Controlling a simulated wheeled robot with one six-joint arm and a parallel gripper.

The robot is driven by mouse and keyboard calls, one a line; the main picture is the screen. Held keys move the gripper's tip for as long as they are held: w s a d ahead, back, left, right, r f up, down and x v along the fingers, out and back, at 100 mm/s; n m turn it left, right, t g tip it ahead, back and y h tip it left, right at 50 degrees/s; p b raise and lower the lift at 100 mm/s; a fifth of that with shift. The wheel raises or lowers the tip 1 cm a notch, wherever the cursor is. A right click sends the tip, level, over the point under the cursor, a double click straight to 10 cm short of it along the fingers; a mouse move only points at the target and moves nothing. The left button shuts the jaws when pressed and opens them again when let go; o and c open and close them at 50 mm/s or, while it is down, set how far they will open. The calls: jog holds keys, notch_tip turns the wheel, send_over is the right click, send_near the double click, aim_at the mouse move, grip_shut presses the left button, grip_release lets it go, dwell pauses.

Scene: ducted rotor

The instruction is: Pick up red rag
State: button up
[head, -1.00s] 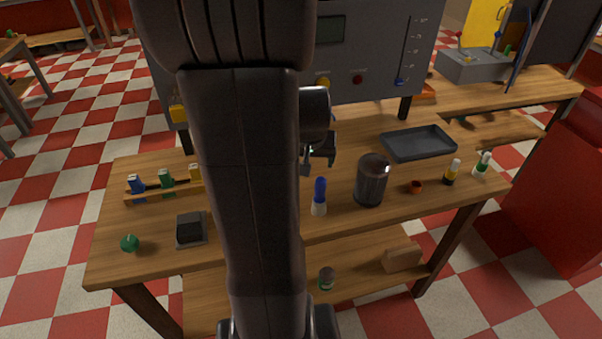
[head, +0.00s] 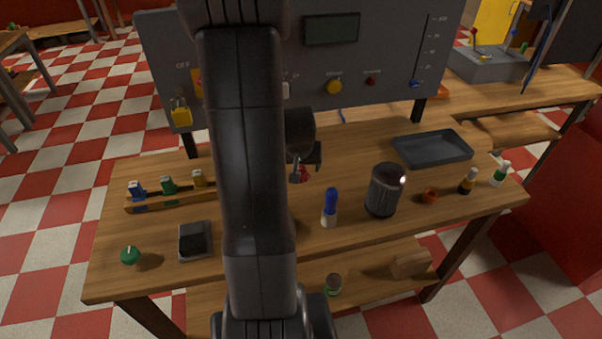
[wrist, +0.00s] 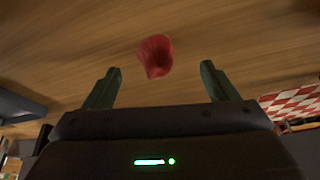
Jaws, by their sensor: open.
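The red rag (wrist: 155,56) lies crumpled on the wooden table top in the wrist view, just beyond my fingertips and between their lines. My gripper (wrist: 160,72) is open, its two dark green fingers apart with nothing between them.
A grey tray (head: 432,149) lies farther back. A control panel (head: 375,60) rises behind. A marker rack (head: 150,201) is at left.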

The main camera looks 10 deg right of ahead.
aim_at(301, 170)
jog(key=shift+p+x, duration=0.3)
jog(key=shift+x, duration=2.1)
jog(key=shift+s+d, duration=0.1)
jog(key=shift+d, duration=0.1)
jog(key=shift+c, duration=0.2)
jog(key=c, duration=1.1)
